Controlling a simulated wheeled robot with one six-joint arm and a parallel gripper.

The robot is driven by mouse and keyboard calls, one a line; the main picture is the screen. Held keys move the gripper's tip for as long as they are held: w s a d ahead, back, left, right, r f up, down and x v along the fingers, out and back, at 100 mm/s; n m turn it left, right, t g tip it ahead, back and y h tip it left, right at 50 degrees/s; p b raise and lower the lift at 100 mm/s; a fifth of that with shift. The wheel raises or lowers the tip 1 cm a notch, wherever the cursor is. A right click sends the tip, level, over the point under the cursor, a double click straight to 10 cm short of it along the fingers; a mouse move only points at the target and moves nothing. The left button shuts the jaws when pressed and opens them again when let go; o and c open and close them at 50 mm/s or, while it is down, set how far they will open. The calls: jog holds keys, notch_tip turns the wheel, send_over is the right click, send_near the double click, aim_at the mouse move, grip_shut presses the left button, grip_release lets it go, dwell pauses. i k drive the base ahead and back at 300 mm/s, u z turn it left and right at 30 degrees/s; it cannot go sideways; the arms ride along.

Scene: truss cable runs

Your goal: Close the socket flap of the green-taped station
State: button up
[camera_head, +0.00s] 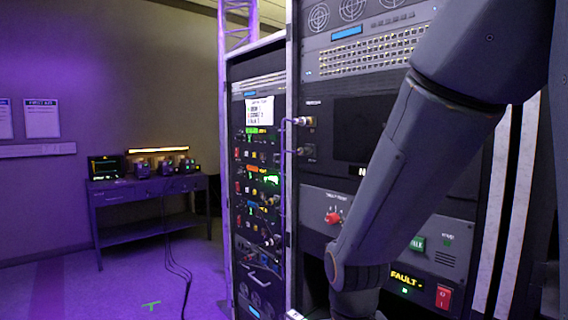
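The left rack has a panel with several stacked rows of small stations. The top row carries a green strip (254,130), which looks like the green-taped station. Its socket flap is too small to make out, so I cannot tell whether it is open or shut. My arm comes down from the upper right in front of the right rack and bends near the bottom. My gripper is out of the frame below.
The right rack has a red knob (334,217) and a red switch (444,297). A bench (112,190) with devices stands at the back left. Cables trail on otherwise open floor.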

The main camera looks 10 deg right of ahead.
aim_at(277, 158)
jog(key=z, duration=0.3)
jog(key=k, duration=0.35)
jog(key=u, duration=1.15)
jog(key=i, duration=1.15)
jog(key=z, duration=0.5)
